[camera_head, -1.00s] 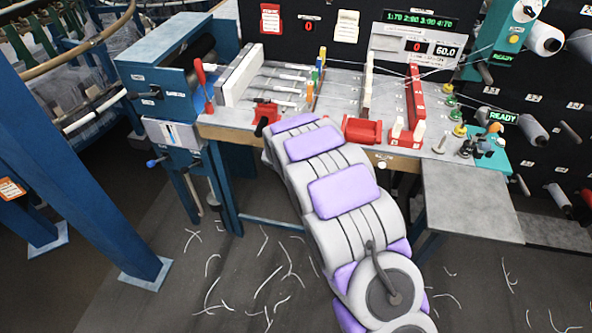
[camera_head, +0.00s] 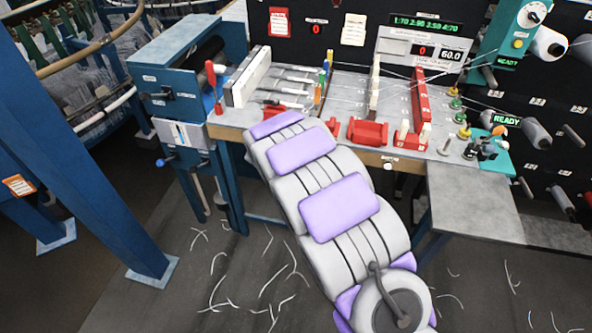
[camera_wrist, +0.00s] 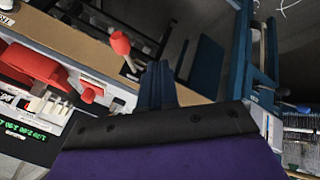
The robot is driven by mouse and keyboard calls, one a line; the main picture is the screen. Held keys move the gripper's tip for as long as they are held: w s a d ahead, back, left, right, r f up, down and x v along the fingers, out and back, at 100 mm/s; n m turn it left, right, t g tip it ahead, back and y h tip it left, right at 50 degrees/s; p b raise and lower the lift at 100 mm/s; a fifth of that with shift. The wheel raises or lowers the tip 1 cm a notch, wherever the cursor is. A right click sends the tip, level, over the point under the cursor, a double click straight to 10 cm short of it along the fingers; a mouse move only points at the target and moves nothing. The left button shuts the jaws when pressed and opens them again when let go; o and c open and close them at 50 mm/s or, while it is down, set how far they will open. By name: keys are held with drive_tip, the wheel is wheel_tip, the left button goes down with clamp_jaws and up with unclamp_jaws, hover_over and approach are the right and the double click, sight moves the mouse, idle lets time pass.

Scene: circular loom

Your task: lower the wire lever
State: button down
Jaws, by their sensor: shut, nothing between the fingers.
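A red-handled lever (camera_head: 210,75) stands upright at the left end of the loom table, beside the blue box. I cannot read a label that marks it as the wire lever. In the head view my own arm hides the gripper and part of the table's front.
Red blocks (camera_head: 367,132) and a long red bar (camera_head: 420,95) stand on the table. A blue box (camera_head: 185,80) is at its left, and a blue post (camera_head: 75,150) stands further left. White thread scraps lie on the floor (camera_head: 200,290). A grey side shelf (camera_head: 470,205) is bare.

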drive_tip(key=s+d+r+m+g+h, duration=0.2)
drive_tip(key=s+d+r+m+g, duration=0.2)
drive_tip(key=s+d+r, duration=1.3)
drive_tip(key=s+d+r+m+g+y, duration=0.1)
drive_tip(key=s+d+g+y, duration=0.1)
drive_tip(key=s, duration=1.3)
drive_tip(key=s+d+g+y, duration=0.2)
drive_tip(key=s, duration=1.3)
drive_tip(key=shift+r+m+p, duration=0.3)
drive_tip(key=shift+r+m, duration=0.1)
drive_tip(key=shift+s, duration=0.1)
